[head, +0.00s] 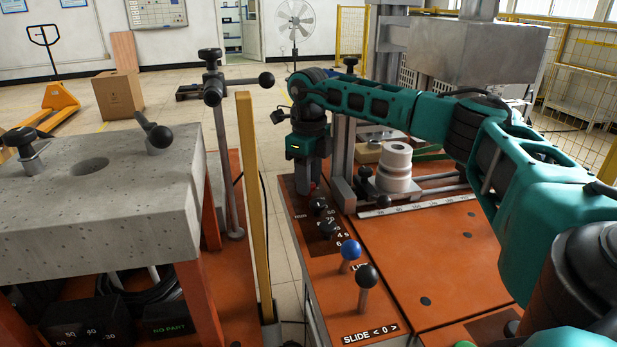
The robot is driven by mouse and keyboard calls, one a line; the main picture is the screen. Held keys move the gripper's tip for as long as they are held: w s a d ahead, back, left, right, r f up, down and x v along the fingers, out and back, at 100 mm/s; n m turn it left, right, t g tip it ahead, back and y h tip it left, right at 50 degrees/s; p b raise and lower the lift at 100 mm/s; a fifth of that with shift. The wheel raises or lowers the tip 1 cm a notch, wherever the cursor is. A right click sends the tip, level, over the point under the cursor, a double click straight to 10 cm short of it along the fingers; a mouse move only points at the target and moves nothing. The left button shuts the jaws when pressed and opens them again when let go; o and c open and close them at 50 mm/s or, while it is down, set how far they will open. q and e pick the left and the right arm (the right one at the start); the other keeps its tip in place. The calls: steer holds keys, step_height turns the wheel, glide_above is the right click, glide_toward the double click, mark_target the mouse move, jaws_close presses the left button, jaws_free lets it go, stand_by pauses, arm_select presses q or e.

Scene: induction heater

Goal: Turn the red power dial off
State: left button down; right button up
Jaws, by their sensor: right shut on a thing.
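My right gripper (309,188) reaches down onto the control panel (332,262) from above, at its far end. It is shut on the red power dial (313,187), of which only a small bit of red shows beside the fingers. The rest of the dial and its pointing direction are hidden by the gripper. My left gripper is not in view.
Black knobs (327,228), a blue-topped lever (350,250) and a black-topped lever (367,276) stand nearer on the panel. A white stepped cylinder (397,167) stands to the right. A yellow post (254,200) and a grey block table (105,210) are left.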

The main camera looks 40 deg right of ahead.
steer(key=c, duration=0.3)
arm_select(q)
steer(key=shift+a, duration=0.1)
